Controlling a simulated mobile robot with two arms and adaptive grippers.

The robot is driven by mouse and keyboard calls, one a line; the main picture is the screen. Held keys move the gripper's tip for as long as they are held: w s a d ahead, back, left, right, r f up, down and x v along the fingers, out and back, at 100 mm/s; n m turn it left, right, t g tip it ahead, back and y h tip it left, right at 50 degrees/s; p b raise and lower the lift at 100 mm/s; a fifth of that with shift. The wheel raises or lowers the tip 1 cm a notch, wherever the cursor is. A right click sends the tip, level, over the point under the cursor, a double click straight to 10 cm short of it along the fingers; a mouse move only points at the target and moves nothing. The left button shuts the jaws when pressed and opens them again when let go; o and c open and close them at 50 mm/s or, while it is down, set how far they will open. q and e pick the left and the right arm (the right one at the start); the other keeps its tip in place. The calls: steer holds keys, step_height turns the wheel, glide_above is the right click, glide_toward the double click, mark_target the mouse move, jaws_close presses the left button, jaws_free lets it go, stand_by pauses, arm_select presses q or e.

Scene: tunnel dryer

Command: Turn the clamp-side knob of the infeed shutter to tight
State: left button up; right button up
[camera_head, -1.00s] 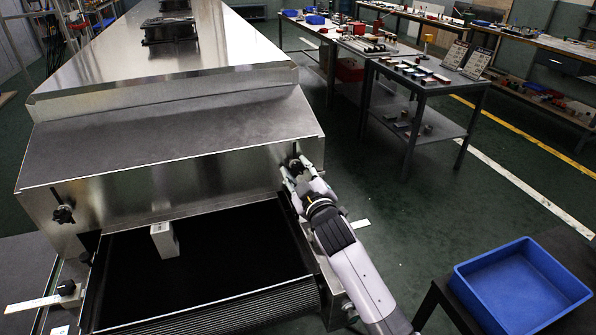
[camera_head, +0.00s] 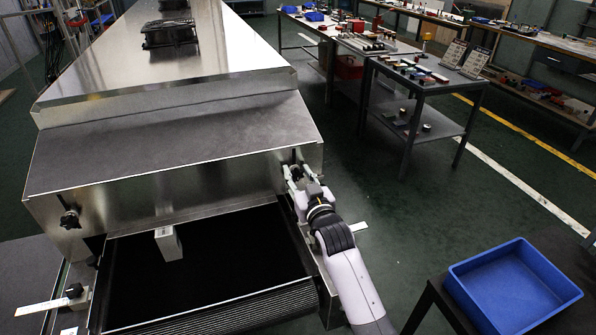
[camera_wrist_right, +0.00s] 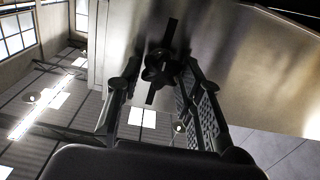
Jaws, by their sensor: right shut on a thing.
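The infeed end of the dryer has a bare metal front panel (camera_head: 190,190) above the dark belt opening. A black knob (camera_wrist_right: 161,68) with a dark bar behind it is on this panel's right end. My right gripper (camera_head: 297,174) reaches up to that knob from the front right and is shut on it. In the right wrist view the knob is between the two fingertips, and the dark bar stands tilted. In the head view the gripper mostly hides this knob. A second black knob (camera_head: 70,218) is at the panel's left end, free. My left gripper is not in view.
A small pale block (camera_head: 169,246) is at the black belt (camera_head: 215,275) under the panel. A black clamp knob on a pale strip (camera_head: 45,304) is at the lower left. A blue bin (camera_head: 515,290) stands at the lower right. Open floor lies right of the dryer.

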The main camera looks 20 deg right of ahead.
steer(key=m+p, duration=0.2)
steer(key=m, duration=0.2)
steer(key=shift+d+m, duration=0.15)
steer(key=shift+m, duration=0.25)
steer(key=m+p, duration=0.1)
steer(key=m, duration=0.3)
steer(key=shift+d, duration=0.1)
steer(key=m+p, duration=0.1)
steer(key=m, duration=0.4)
steer(key=shift+f, duration=0.2)
steer(key=shift+d+f+m+p, duration=0.15)
steer(key=shift+m+p, duration=0.15)
steer(key=shift+m, duration=1.9)
steer(key=o, duration=1.1)
steer(key=shift+o, duration=0.2)
